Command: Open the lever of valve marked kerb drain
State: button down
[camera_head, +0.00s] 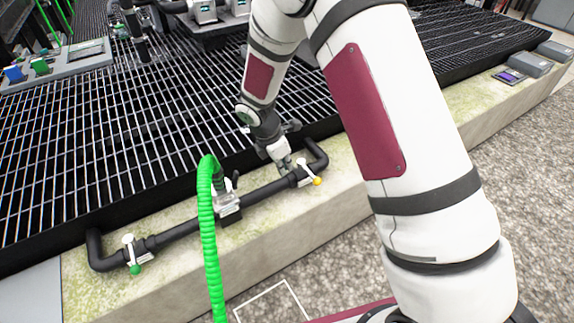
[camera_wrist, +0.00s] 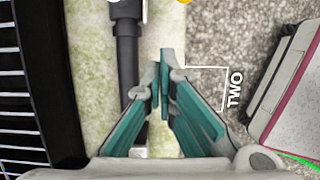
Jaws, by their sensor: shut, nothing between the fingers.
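A black pipe (camera_head: 190,228) lies along the mossy kerb with a valve near each end. The right valve has a white lever (camera_head: 307,171) with a yellow ball tip (camera_head: 317,181); the yellow tip just shows at the top edge of the wrist view (camera_wrist: 184,1). The left valve has a white lever (camera_head: 129,246) with a green ball tip (camera_head: 135,270). Both valves' tags are too small to read, so I cannot tell which is kerb drain. My gripper (camera_head: 286,166) is shut and empty, just left of the right valve; in the wrist view its fingertips (camera_wrist: 166,68) point beside the pipe.
A green hose (camera_head: 208,240) rises from a fitting (camera_head: 227,200) mid-pipe and arches toward the front. Black grating (camera_head: 60,190) lies behind the kerb (camera_head: 180,285). Gravel ground in front has a white painted outline (camera_head: 268,292), marked TWO in the wrist view.

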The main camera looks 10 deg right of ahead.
aim_at(309, 172)
jog(key=w+d+f+b, duration=0.2)
jog(key=d+f+b, duration=0.1)
jog(key=d+f, duration=0.2)
jog(key=x, duration=0.2)
jog(key=shift+f+b, duration=0.4)
